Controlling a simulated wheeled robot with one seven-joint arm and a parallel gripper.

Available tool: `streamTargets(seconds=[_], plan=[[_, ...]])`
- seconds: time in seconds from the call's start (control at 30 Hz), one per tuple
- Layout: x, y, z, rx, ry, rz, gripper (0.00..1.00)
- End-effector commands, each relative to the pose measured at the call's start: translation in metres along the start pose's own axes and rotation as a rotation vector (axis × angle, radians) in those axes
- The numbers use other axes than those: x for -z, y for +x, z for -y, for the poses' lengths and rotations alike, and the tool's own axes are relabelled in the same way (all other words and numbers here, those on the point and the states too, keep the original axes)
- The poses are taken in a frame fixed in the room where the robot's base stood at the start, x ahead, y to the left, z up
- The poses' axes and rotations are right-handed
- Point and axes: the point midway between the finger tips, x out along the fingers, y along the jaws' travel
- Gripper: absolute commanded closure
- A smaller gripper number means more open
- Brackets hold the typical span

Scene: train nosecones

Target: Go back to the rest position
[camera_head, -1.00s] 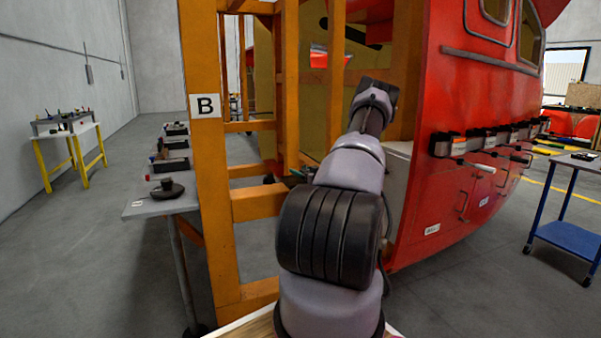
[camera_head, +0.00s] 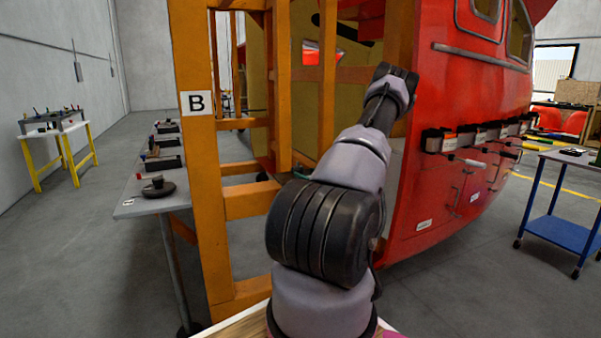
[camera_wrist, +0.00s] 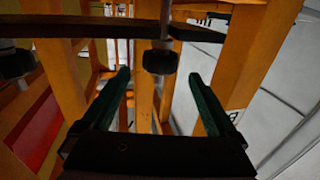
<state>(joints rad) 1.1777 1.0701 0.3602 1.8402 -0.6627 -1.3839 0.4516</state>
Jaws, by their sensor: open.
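My gripper (camera_wrist: 160,85) shows in the wrist view with two green fingers set wide apart. Nothing is held between them. Beyond the fingers are orange frame posts (camera_wrist: 258,45), a dark horizontal bar (camera_wrist: 85,27) and a dark round knob on a rod (camera_wrist: 160,62). I cannot tell how far these are from the fingertips. In the head view my arm reaches up and forward between the orange frame (camera_head: 198,170) and the red nosecone (camera_head: 440,100). The gripper itself is hard to make out there.
A grey bench (camera_head: 150,207) with dark items stands left of the frame. A yellow-legged table (camera_head: 65,130) is farther left. A row of holders (camera_head: 433,142) lines the red shell. A blue cart (camera_head: 565,236) stands at the right. Grey floor is open on both sides.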

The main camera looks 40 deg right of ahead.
Motion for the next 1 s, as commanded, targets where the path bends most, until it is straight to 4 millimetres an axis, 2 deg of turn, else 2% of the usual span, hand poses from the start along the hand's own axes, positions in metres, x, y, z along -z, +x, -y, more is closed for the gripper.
streamTargets(seconds=[0.17,0.73,0.87,1.0], plan=[[0.0,-0.01,0.0,0.0,0.0,0.0,0.06],[0.003,-0.007,0.001,0.0,-0.003,0.005,0.06],[0.02,0.006,0.01,-0.005,-0.019,0.058,0.06],[0.055,0.028,0.029,-0.032,-0.048,0.169,0.06]])
